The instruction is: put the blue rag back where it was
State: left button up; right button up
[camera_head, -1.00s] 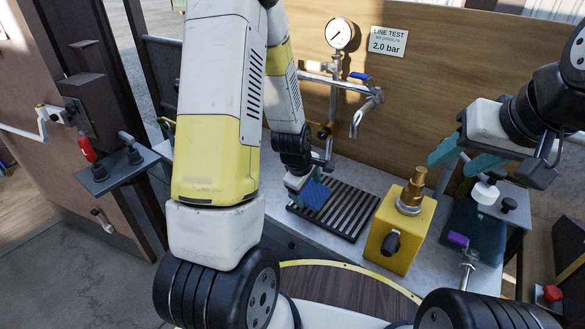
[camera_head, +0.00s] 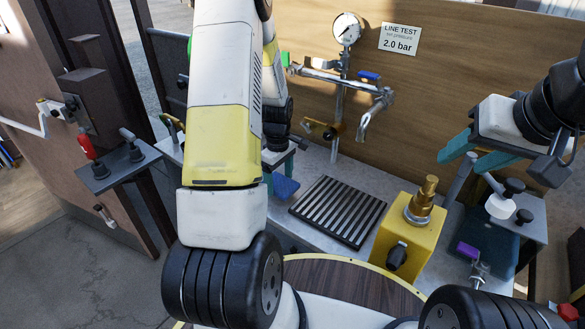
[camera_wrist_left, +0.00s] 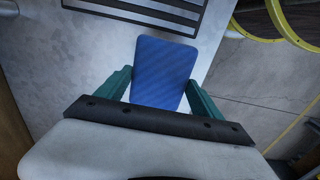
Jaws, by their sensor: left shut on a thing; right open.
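The blue rag (camera_head: 285,187) is held by my left gripper (camera_head: 270,180), left of the drain grate in the head view. In the left wrist view the blue rag (camera_wrist_left: 163,72) sits between the two teal fingers of my left gripper (camera_wrist_left: 160,90). It hangs over the grey worktop near its edge; I cannot tell whether it touches the surface. My left arm hides part of this gripper in the head view. My right gripper (camera_head: 462,155) is open and empty at the right, above the worktop.
The black slatted drain grate (camera_head: 338,210) is bare. A tap (camera_head: 372,112) and pressure gauge (camera_head: 347,28) stand behind it. A yellow block with a brass valve (camera_head: 405,240) stands right of the grate.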

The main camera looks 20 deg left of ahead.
aim_at(278, 180)
pick_arm(q)
jog(key=shift+w+a, duration=0.35)
jog(key=shift+w, duration=0.15)
jog(key=shift+w+a+f, duration=0.1)
jog(key=shift+f, duration=1.75)
jog(key=o, duration=1.2)
